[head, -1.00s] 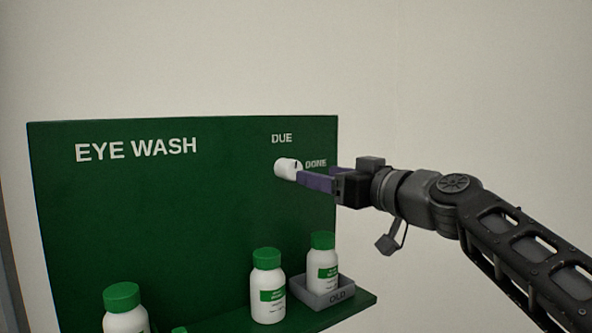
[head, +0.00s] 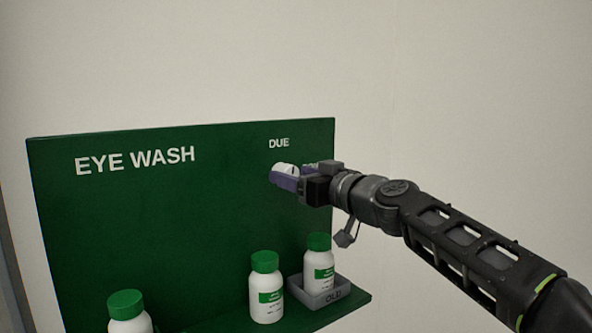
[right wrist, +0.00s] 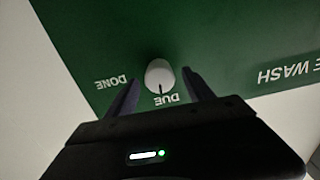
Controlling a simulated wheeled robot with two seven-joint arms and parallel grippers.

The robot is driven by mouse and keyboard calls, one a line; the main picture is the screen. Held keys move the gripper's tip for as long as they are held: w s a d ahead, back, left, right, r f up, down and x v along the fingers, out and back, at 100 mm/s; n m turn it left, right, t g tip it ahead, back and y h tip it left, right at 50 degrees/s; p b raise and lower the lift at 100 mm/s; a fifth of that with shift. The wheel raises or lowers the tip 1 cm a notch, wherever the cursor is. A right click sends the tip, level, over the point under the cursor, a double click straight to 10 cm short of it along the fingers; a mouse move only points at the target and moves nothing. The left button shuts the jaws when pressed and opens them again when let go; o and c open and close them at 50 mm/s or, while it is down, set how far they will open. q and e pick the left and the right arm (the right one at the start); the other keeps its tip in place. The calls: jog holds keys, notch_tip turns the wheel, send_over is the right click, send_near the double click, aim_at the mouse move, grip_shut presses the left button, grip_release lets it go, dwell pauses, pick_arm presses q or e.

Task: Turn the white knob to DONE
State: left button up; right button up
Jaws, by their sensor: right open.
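The white knob (head: 286,169) sits on the green EYE WASH board (head: 150,210), below the word DUE (head: 279,143). It also shows in the right wrist view (right wrist: 159,73), where its dark mark points toward DUE (right wrist: 166,99). The word DONE (right wrist: 111,82) is beside it there; in the head view my gripper mostly covers that word. My right gripper (head: 283,178) is open, with its purple fingers at the knob. In the right wrist view its fingers (right wrist: 160,90) stand on either side of the knob. Contact cannot be told. My left gripper is not in view.
A shelf (head: 215,325) below the board holds white bottles with green caps, one (head: 266,290) in the middle and one (head: 127,312) at the left. A grey tray (head: 330,297) marked OLD holds another bottle (head: 319,258). The wall around is bare.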

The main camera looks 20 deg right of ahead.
jog(key=shift+c, duration=0.2)
grip_shut()
dwell(0.4)
